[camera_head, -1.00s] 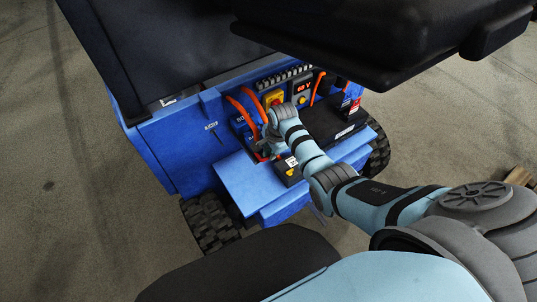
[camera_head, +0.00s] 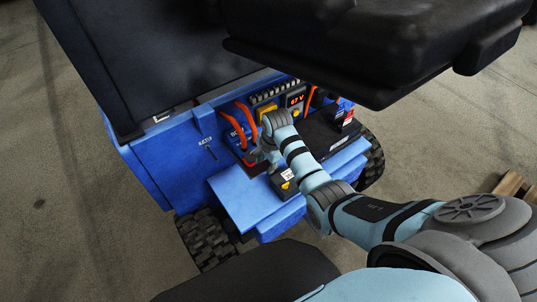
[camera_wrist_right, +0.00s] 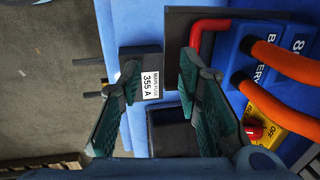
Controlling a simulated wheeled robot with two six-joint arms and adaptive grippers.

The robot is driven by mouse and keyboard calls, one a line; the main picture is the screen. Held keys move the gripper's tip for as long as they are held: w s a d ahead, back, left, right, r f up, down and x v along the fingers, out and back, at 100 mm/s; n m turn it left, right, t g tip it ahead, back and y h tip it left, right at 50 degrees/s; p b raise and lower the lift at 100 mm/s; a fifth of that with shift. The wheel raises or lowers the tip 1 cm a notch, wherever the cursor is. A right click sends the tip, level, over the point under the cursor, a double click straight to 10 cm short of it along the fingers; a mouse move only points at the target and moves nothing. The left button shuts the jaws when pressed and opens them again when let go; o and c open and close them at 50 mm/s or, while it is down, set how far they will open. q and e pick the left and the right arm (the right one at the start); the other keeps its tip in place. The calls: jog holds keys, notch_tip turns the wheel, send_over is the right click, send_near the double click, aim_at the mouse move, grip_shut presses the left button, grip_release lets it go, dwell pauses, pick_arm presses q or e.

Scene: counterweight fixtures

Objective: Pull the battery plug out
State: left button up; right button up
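The battery plug (camera_wrist_right: 262,55) is a blue block marked "BATTERY" with two thick orange cables and a red bent handle (camera_wrist_right: 212,25). In the head view the plug (camera_head: 237,131) sits in the blue vehicle's open bay, partly hidden by my right gripper. My right gripper (camera_wrist_right: 158,69) is open, its green-padded fingers apart. Its right fingertip overlaps the near end of the red handle in the wrist view; I cannot tell if they touch. A black main fuse box (camera_wrist_right: 142,65) shows between and beyond the fingers. In the head view the right gripper (camera_head: 258,156) is small and unclear. My left gripper is not in view.
A yellow panel with a red OFF knob (camera_wrist_right: 254,131) lies beside the plug. A lit voltage display (camera_head: 295,99) is behind. The raised dark lid (camera_head: 140,60) stands at left. A blue ledge (camera_head: 250,197) fronts the bay. Open floor surrounds the vehicle.

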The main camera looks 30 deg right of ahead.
notch_tip(320, 180, up, 9)
jog(key=s, duration=0.1)
jog(key=shift+s+f, duration=0.2)
jog(key=shift+s, duration=0.2)
